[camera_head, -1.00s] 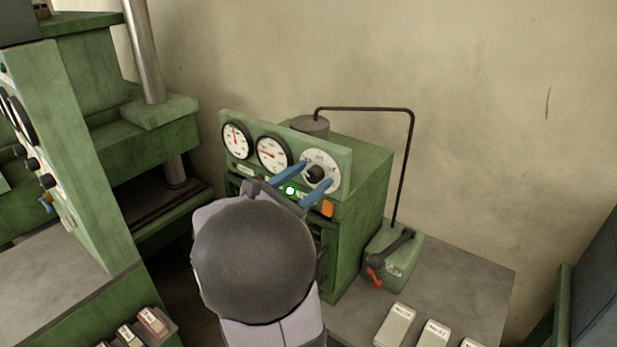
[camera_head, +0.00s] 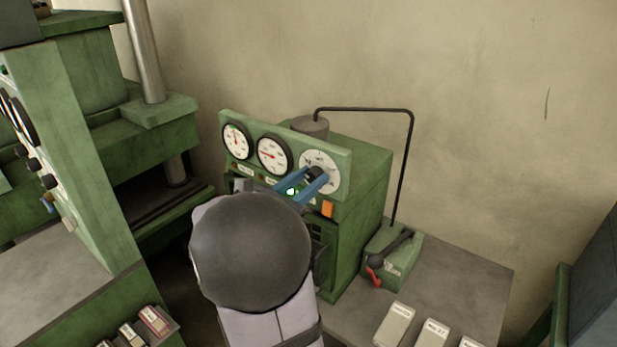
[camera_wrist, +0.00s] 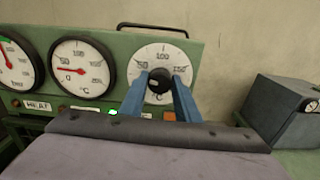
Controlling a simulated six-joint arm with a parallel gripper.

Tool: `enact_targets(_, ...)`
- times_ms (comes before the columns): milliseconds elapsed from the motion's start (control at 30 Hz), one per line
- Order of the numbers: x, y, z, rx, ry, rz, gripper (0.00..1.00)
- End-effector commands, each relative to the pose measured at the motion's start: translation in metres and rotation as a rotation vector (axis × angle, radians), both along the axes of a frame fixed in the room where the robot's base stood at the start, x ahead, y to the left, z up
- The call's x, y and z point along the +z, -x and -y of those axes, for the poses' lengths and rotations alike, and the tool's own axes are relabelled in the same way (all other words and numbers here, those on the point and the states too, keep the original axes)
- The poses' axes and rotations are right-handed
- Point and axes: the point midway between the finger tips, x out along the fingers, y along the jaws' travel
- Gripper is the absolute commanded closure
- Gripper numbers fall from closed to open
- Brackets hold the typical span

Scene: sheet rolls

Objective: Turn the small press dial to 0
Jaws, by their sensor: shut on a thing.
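The small press (camera_head: 360,215) is a green box with a sloped panel of round faces. Its dial has a black knob (camera_wrist: 159,79) in the middle of a white scale plate (camera_wrist: 160,58), at the right end of the panel; the plate also shows in the head view (camera_head: 322,160). The plate carries numbers such as 50, 100, 150, 200 and a °C mark. My gripper (camera_wrist: 160,84) has blue fingers, shut on the knob from both sides. In the head view the gripper (camera_head: 314,178) partly hides the knob. I cannot read the knob's exact pointer setting.
Two gauges with red needles (camera_head: 236,141) (camera_head: 273,154) sit left of the dial. An orange switch (camera_head: 327,208) and a lit green lamp (camera_head: 291,191) are below. A lever with a red part (camera_head: 375,275) and pale blocks (camera_head: 395,325) stand right. A larger green machine (camera_head: 75,150) stands left.

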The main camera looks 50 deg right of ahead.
Motion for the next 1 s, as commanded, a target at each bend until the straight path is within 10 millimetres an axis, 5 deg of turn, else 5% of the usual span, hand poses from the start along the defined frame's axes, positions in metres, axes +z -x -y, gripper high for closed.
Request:
enact_targets(600, 0.0022, -0.0003, -0.0002, 0.001, -0.003, -0.57, 0.93)
enact_targets(1000, 0.0003, -0.0006, -0.0002, 0.001, -0.002, -0.793, 0.93)
